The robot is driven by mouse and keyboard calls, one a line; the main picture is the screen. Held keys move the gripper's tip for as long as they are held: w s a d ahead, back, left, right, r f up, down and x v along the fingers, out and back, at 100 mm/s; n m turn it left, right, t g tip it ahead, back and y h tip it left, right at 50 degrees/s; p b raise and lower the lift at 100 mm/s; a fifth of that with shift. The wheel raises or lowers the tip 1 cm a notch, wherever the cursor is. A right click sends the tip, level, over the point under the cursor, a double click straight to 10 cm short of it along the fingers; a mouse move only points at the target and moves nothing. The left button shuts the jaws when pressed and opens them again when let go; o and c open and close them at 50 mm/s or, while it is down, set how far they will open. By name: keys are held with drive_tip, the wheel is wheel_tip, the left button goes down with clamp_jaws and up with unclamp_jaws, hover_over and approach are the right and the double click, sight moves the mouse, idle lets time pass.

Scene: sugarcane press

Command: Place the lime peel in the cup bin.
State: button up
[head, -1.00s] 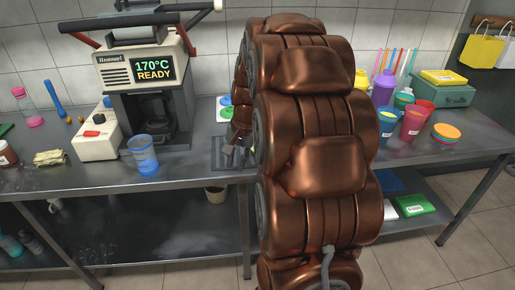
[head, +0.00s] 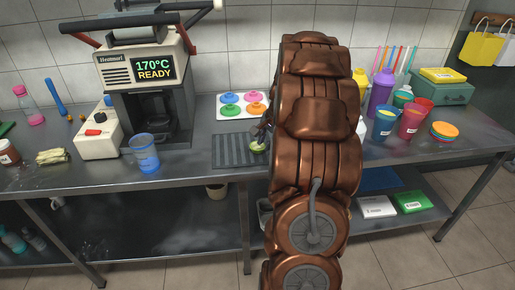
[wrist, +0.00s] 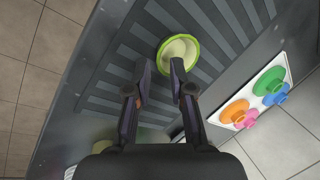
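The lime peel (wrist: 178,54) is a green-rimmed, pale hollow half lying on the ribbed drain mat in the wrist view. In the head view the lime peel (head: 258,147) sits at the mat's right end, partly beside my arm. My gripper (wrist: 160,68) is open and empty in the wrist view, its fingertips near the peel's lower-left side. In the head view my gripper (head: 263,134) is small and mostly hidden by my arm.
The ribbed mat (head: 230,151) lies on the steel counter. Behind it is a white tray of coloured lids (head: 229,112). A press machine (head: 150,75) and a blue cup (head: 144,155) stand left. Cups (head: 385,122) and bowls (head: 445,131) stand right. Labelled boxes (head: 377,206) sit below.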

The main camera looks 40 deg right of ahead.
sight(260, 152)
drive_tip(key=x, duration=0.3)
drive_tip(key=shift+w+f, duration=0.15)
drive_tip(key=shift+f, duration=0.1)
clamp_jaws()
drive_tip(key=shift+r, duration=0.1)
